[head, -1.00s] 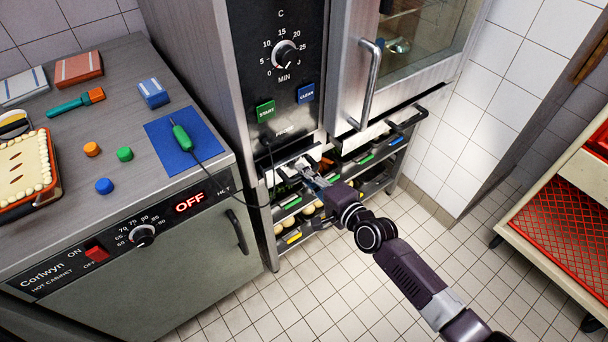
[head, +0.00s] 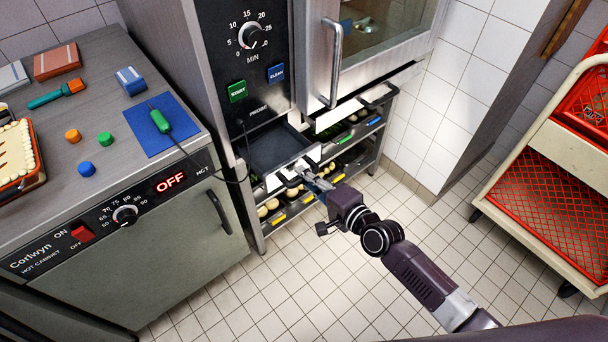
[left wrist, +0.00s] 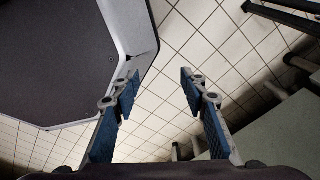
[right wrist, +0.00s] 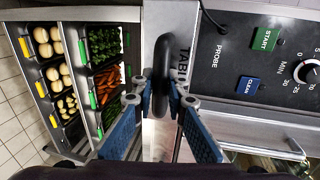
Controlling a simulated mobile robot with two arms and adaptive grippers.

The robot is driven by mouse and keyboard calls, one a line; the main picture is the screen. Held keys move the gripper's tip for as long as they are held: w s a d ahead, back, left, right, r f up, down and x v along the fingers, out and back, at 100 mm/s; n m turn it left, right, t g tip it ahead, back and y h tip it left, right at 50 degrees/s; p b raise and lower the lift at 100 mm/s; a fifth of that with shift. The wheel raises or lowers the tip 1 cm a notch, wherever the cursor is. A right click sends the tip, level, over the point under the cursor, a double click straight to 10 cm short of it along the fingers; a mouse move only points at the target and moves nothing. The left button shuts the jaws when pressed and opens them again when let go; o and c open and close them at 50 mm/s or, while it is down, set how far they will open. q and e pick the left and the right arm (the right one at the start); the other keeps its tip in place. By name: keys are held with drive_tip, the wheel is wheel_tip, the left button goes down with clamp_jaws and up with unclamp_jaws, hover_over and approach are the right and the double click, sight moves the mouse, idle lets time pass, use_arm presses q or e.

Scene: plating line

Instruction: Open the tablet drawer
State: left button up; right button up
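The tablet drawer (head: 276,150) stands pulled partly out below the oven's control panel, and its dark interior shows in the head view. Its metal front shows the letters "TAB" in the right wrist view (right wrist: 184,62). My right gripper (head: 308,176) is at the drawer front. In the right wrist view my right gripper (right wrist: 158,92) has its fingers closed on both sides of the dark drawer handle (right wrist: 161,62). My left gripper (left wrist: 160,76) is open and empty above the tiled floor, outside the head view.
Racks with vegetable pans (right wrist: 103,80) sit beneath the drawer. The hot cabinet (head: 150,250) stands to the left, with a green probe (head: 158,119) on a blue mat; its cable hangs near the drawer. A trolley with red crates (head: 555,200) stands right. The floor between is clear.

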drive_tip(key=o, duration=0.4)
drive_tip(key=shift+c, duration=0.2)
drive_tip(key=v, duration=1.2)
drive_tip(key=d+f+n+g+h, duration=0.15)
drive_tip(key=d+f, duration=0.25)
drive_tip(key=f, duration=0.4)
drive_tip(key=d+f+n+h, duration=0.1)
drive_tip(key=d+f+h, duration=0.2)
drive_tip(key=f, duration=0.6)
drive_tip(key=s+d+f+n+g+h, duration=0.1)
drive_tip(key=s+d+f+n+g, duration=0.15)
drive_tip(key=s+f, duration=0.4)
drive_tip(key=s+d+f+n+g+h, duration=0.1)
drive_tip(key=s+d+f+h, duration=0.2)
drive_tip(key=f, duration=0.6)
drive_tip(key=s+f+n+g, duration=0.2)
drive_tip(key=s+f, duration=0.3)
drive_tip(key=s, duration=0.5)
drive_tip(key=s+f+n+g, duration=0.2)
drive_tip(key=s+f, duration=0.4)
drive_tip(key=s, duration=0.4)
drive_tip(key=s+f+n+g, duration=0.2)
drive_tip(key=s+f, duration=0.3)
drive_tip(key=s, duration=0.5)
drive_tip(key=shift+s+d+f+n+g+h, duration=0.3)
drive_tip(key=shift+d+n, duration=0.2)
drive_tip(key=shift+n, duration=0.2)
